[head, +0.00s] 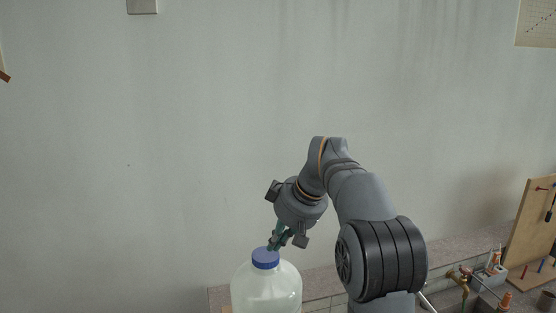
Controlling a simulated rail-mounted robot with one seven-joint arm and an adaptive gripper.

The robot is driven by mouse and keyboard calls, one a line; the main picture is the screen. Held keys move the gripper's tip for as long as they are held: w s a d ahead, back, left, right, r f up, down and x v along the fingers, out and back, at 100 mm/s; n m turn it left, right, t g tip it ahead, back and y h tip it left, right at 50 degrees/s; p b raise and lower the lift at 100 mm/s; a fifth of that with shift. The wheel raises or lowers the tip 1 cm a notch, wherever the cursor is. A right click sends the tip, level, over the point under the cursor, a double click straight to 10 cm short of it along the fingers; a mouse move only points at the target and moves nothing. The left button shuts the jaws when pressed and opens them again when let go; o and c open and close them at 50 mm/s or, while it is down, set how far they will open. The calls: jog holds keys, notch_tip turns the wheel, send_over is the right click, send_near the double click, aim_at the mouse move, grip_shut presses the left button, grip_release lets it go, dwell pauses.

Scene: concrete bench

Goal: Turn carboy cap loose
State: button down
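The carboy (266,290) is a translucent whitish bottle at the bottom of the head view, upright, with its lower part cut off by the frame edge. Its blue cap (265,258) sits on the neck. My gripper (273,246) reaches down from the upper right, with its fingertips at the top right of the cap. The fingertips overlap the cap's top edge in the picture; I cannot tell whether they touch it. The gripper is small and seen at an angle, so its opening is unclear.
A concrete bench (219,298) runs along the wall behind the carboy. At the lower right are a brass tap (464,281), small tools and an upright wooden board (530,225). The wall above the carboy is clear.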

aim_at(266, 257)
notch_tip(266, 257, down, 7)
jog(key=b, duration=0.5)
jog(key=shift+r+b, duration=0.15)
jog(key=shift+b, duration=0.25)
jog(key=shift+w+r, duration=0.15)
jog(key=shift+d, duration=0.1)
jog(key=shift+w+d+p, duration=0.45)
jog(key=shift+d+p, duration=0.05)
jog(key=shift+d, duration=0.1)
jog(key=shift+w+d+p, duration=0.65)
jog(key=shift+w, duration=0.2)
jog(key=shift+w, duration=0.25)
jog(key=shift+d, duration=0.15)
dwell(0.4)
